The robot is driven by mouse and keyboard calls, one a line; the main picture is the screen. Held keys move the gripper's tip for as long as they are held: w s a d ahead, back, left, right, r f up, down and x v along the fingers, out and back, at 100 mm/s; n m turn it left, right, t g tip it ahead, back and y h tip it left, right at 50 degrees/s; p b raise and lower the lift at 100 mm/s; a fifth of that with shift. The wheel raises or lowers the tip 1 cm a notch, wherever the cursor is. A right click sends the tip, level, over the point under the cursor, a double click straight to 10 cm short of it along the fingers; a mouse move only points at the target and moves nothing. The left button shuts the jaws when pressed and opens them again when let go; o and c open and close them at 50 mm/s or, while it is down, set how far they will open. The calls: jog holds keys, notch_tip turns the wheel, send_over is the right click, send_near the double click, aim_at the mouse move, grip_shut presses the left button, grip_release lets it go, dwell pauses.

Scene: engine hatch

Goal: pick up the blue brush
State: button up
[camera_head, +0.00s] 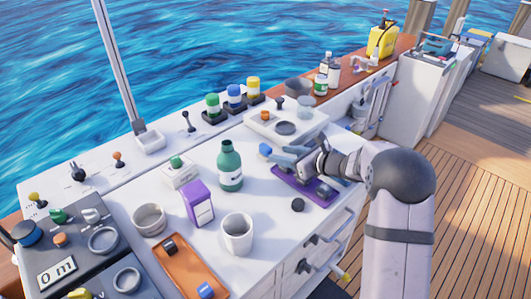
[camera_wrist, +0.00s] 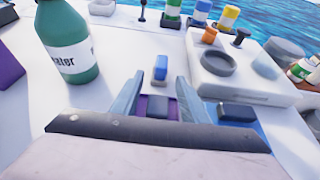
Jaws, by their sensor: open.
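A small blue block with a pale lower part (camera_head: 265,150) lies on the white worktop just beyond my gripper's fingertips. It also shows in the wrist view (camera_wrist: 161,68), ahead of the gap between the fingers. I cannot tell whether it is the blue brush. Another small blue piece (camera_head: 206,290) lies in the orange tray (camera_head: 190,262). My gripper (camera_head: 280,157) is open above the purple tray (camera_head: 318,198), with its fingers (camera_wrist: 160,84) apart and nothing held. A dark block (camera_wrist: 158,106) shows between the fingers, low in the purple tray.
A green bottle (camera_head: 230,168) stands left of my gripper, with a purple carton (camera_head: 198,205) and white cup (camera_head: 237,235) nearer. A white raised unit with a round recess (camera_head: 285,128) stands close behind and right. A black knob (camera_head: 298,204) lies in front.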

aim_at(271, 150)
jog(key=shift+p+x, duration=1.5)
jog(key=shift+x, duration=2.1)
jog(key=shift+w+r, duration=0.1)
grip_shut()
